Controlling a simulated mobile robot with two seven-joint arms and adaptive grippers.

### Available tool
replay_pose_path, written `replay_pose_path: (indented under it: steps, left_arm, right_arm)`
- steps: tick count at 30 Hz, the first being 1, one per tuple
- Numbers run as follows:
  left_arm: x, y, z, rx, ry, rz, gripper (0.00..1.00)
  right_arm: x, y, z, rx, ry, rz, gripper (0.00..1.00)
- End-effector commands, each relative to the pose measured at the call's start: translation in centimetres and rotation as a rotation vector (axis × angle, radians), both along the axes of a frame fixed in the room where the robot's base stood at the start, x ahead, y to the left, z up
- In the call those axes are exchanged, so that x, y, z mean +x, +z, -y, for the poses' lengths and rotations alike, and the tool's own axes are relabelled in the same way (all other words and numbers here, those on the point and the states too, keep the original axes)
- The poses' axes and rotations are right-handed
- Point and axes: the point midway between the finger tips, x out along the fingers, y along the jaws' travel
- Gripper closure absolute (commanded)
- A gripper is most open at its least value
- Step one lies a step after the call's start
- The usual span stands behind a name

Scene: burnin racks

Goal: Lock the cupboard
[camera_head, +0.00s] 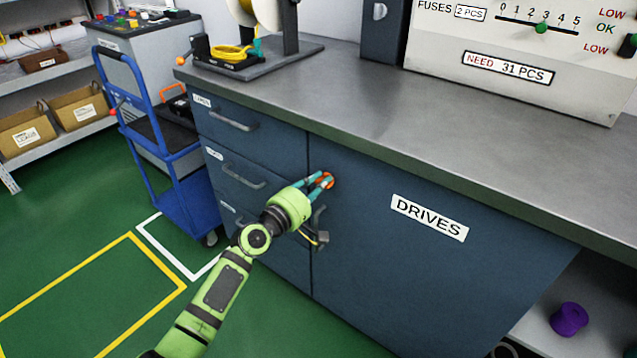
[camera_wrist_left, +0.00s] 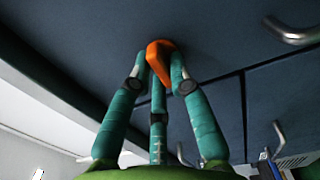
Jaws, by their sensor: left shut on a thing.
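The cupboard door (camera_head: 400,260) is dark blue, bears a "DRIVES" label (camera_head: 429,218) and stands closed under the grey worktop. An orange lock knob (camera_head: 328,180) sits at its upper left corner. My left gripper (camera_head: 319,181) is at this knob with its teal fingers shut on it. The left wrist view shows the fingers (camera_wrist_left: 158,80) around the orange knob (camera_wrist_left: 158,55), against the dark blue front. The door handle (camera_head: 319,216) is just below, partly hidden by my gripper. My right gripper is in neither view.
Drawers with bar handles (camera_head: 233,122) are left of the door. A blue trolley (camera_head: 165,160) stands further left. A panel with a gauge (camera_head: 510,60) and a stand with a spool (camera_head: 258,18) are on the worktop. A purple spool (camera_head: 569,319) lies on a lower shelf at right.

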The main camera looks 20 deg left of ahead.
Motion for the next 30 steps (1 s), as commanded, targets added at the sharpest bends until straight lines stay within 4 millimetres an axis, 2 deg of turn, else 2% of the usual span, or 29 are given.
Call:
replay_pose_path:
  steps: [10,11,12,23,26,30]
  left_arm:
    - [0.0,0.1,0.1,-0.009,-0.001,-0.001,1.0]
    - [0.0,0.1,0.1,-0.009,-0.001,-0.001,0.72]
    - [0.0,0.1,0.1,-0.009,-0.001,-0.002,0.56]
    - [-0.1,0.0,0.0,-0.005,0.0,-0.002,0.56]
    - [-0.7,0.0,-0.2,-0.005,0.0,-0.002,0.56]
    - [-2.8,-0.1,-1.0,-0.003,0.0,-0.003,0.56]
  right_arm:
    - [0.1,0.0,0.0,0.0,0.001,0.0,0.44]
    - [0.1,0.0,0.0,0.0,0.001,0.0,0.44]
    - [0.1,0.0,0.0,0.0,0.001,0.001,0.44]
    - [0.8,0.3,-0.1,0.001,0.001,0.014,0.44]
    - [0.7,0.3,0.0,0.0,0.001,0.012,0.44]
    - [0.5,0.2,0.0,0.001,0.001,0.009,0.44]
